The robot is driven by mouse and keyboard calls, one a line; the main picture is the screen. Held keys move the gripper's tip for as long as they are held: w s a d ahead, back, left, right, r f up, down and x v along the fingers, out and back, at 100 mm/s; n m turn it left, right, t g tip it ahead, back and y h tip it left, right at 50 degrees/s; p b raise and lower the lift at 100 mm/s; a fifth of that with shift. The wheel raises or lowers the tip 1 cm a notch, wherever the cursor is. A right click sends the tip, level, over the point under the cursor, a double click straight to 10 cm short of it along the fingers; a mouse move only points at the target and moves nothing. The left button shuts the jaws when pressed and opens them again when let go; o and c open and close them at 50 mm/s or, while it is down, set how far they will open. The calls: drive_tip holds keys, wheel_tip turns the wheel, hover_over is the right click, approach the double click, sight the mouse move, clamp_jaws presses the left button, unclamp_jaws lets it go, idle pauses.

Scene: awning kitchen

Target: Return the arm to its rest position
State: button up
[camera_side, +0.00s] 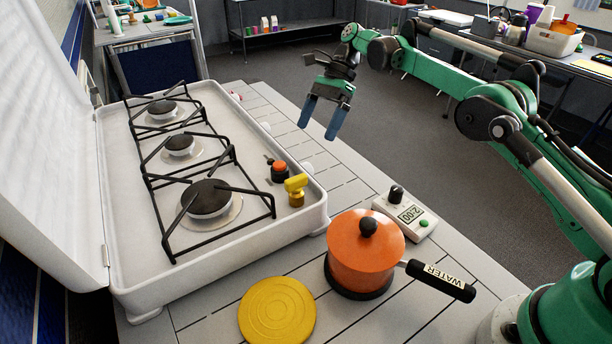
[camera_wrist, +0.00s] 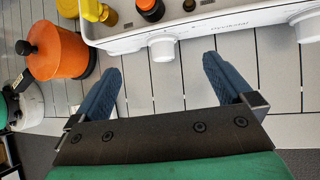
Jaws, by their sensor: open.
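My gripper (camera_side: 324,117) is open and empty. In the side view its blue fingers point down, over the far right edge of the slatted table (camera_side: 350,181). In the wrist view the two fingers of my gripper (camera_wrist: 163,82) are spread apart with only bare slats between them. The fingertips are close to the front of the white stove in that view. My green arm reaches in from the right of the side view.
A white gas stove (camera_side: 113,190) with an open lid fills the left. Orange pot (camera_side: 362,249), yellow disc (camera_side: 277,311), timer (camera_side: 408,214), yellow-topped item (camera_side: 296,190) and orange-topped item (camera_side: 280,171) stand near. Stove knobs (camera_wrist: 162,46) project forward. Open floor lies beyond.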

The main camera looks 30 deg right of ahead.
drive_tip(key=s+r+n+t+h, duration=0.4)
drive_tip(key=s+r+n+t, duration=0.1)
drive_tip(key=s+r+n, duration=0.35)
drive_tip(key=s+d+f+n+t+h, duration=0.1)
drive_tip(key=s+f+n+t, duration=0.1)
drive_tip(key=s+n, duration=0.3)
drive_tip(key=s+d+f+n+t+h, duration=0.1)
drive_tip(key=s+f+n+t+h, duration=0.1)
drive_tip(key=s+n, duration=0.2)
drive_tip(key=shift+s+f+n+t, duration=0.3)
drive_tip(key=shift+s+n, duration=0.05)
drive_tip(key=shift+s, duration=0.9)
